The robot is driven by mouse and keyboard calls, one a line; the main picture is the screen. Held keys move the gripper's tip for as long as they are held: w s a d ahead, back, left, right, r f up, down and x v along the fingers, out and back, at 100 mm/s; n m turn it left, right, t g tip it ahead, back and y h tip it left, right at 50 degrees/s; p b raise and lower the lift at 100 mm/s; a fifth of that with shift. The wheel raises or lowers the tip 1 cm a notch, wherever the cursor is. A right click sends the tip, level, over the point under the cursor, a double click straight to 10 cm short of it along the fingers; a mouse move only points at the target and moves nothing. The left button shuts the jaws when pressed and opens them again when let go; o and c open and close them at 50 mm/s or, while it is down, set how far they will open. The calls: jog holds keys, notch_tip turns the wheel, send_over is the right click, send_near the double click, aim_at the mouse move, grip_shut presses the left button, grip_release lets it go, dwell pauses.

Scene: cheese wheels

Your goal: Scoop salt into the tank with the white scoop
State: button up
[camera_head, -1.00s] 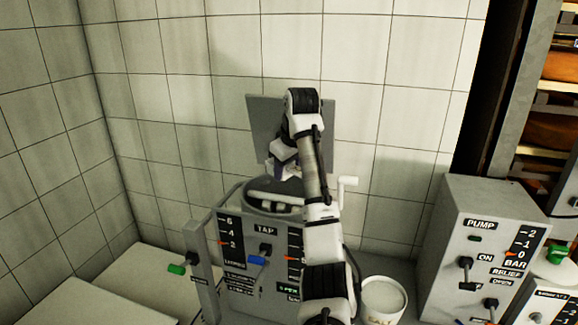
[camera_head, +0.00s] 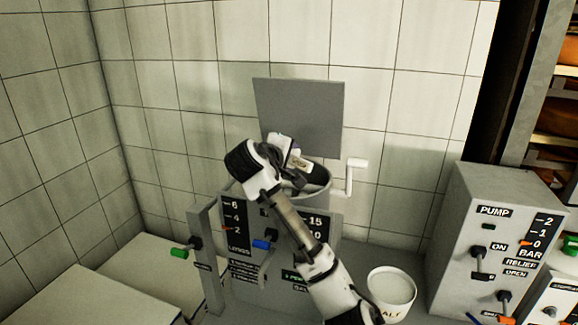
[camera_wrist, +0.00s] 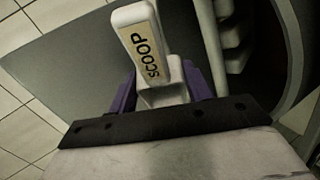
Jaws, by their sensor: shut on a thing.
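The white scoop (camera_wrist: 152,45) fills the middle of the wrist view, with its handle label reading SCOOP towards me. My gripper (camera_wrist: 163,88) is shut on it between purple fingers. In the head view my gripper (camera_head: 293,172) is over the open top of the grey tank (camera_head: 323,189), and the scoop is mostly hidden there. Whether the scoop's bowl holds salt cannot be seen. The tank's dark opening (camera_wrist: 262,70) with pale stirrer parts shows at the right of the wrist view. The white salt bucket (camera_head: 391,284) stands on the counter right of the tank.
The tank's grey lid (camera_head: 302,115) stands raised behind the opening. A tap panel with a blue handle (camera_head: 261,245) is in front. A grey pump box (camera_head: 455,230) stands at the right. Tiled walls close the back and left.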

jog(key=shift+s+f+t+b, duration=0.1)
jog(key=shift+f+t+b, duration=0.3)
jog(key=shift+b, duration=0.75)
jog(key=shift+r+p, duration=0.6)
jog(key=shift+p, duration=0.5)
jog(key=g+p, duration=0.1)
jog(key=p, duration=0.1)
jog(key=g+y+p, duration=0.1)
jog(key=p, duration=0.2)
jog(key=shift+w+d+r+m+g+y+p, duration=0.15)
jog(key=shift+w+r+m+g+y+p, duration=0.15)
jog(key=shift+r+m+g+p, duration=0.1)
jog(key=shift+g+y, duration=0.4)
jog(key=shift+y, duration=0.1)
jog(key=shift+w+d+r+m+g+y+b, duration=0.1)
jog(key=shift+d+m+g+y+b, duration=0.1)
jog(key=shift+g+y, duration=0.25)
jog(key=shift+w+d+r+m+g+y+b, duration=0.1)
jog(key=shift+m+g+y, duration=0.1)
jog(key=shift+g+y, duration=0.25)
jog(key=g+y, duration=0.1)
jog(key=g, duration=0.1)
jog(key=w+d+m+g+y, duration=0.1)
jog(key=y, duration=0.1)
jog(key=shift+d+r+g, duration=0.1)
jog(key=shift+r+g, duration=0.05)
jog(key=shift+g, duration=0.25)
jog(key=shift+g+y, duration=0.3)
jog(key=shift+y, duration=0.4)
